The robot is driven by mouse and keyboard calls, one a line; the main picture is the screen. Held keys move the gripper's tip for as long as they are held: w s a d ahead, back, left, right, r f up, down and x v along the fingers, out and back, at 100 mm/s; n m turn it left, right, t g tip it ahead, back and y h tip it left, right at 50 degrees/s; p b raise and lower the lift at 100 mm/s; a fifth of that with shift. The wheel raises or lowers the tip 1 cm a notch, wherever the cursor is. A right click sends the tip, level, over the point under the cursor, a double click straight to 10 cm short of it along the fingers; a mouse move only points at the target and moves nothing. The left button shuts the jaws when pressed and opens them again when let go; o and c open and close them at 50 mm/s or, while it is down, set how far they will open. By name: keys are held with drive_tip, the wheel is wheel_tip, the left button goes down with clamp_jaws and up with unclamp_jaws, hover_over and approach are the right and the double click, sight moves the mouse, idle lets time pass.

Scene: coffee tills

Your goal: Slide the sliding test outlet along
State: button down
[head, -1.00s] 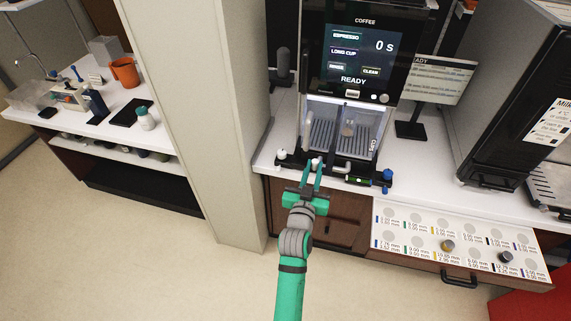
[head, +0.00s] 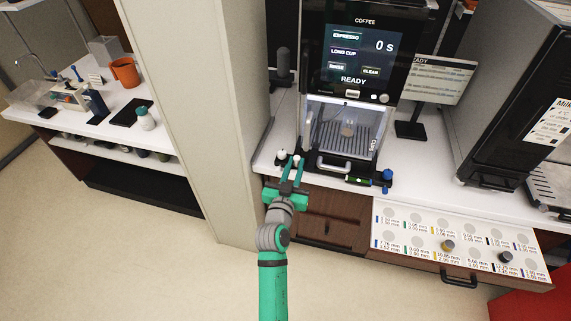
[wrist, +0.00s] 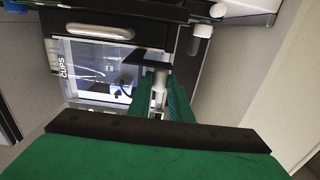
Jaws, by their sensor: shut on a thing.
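The coffee machine (head: 352,50) stands on the white counter, its screen reading READY. A low rail runs along its front below the lit bay (head: 345,130). My gripper (head: 293,163) is at the left part of this rail, its green fingers shut on a small pale post, which I take to be the sliding test outlet (head: 297,159). In the wrist view the pale post (wrist: 160,80) stands between the two green fingers (wrist: 147,103); its lower part is partly hidden by them. A white knob (head: 281,154) is close on the left; it also shows in the wrist view (wrist: 202,31).
A pull-out drawer (head: 459,281) with marked discs stands open at lower right. A pale wall (head: 190,110) is close on the left.

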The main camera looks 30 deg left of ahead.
drive_tip(key=shift+s+a, duration=0.25)
drive_tip(key=shift+a, duration=0.5)
drive_tip(key=shift+s+a, duration=0.2)
drive_tip(key=shift+a, duration=0.5)
drive_tip(key=c, duration=1.5)
unclamp_jaws()
drive_tip(key=shift+c, duration=0.2)
drive_tip(key=v, duration=1)
drive_tip(key=shift+s, duration=0.35)
drive_tip(key=shift+d, duration=0.1)
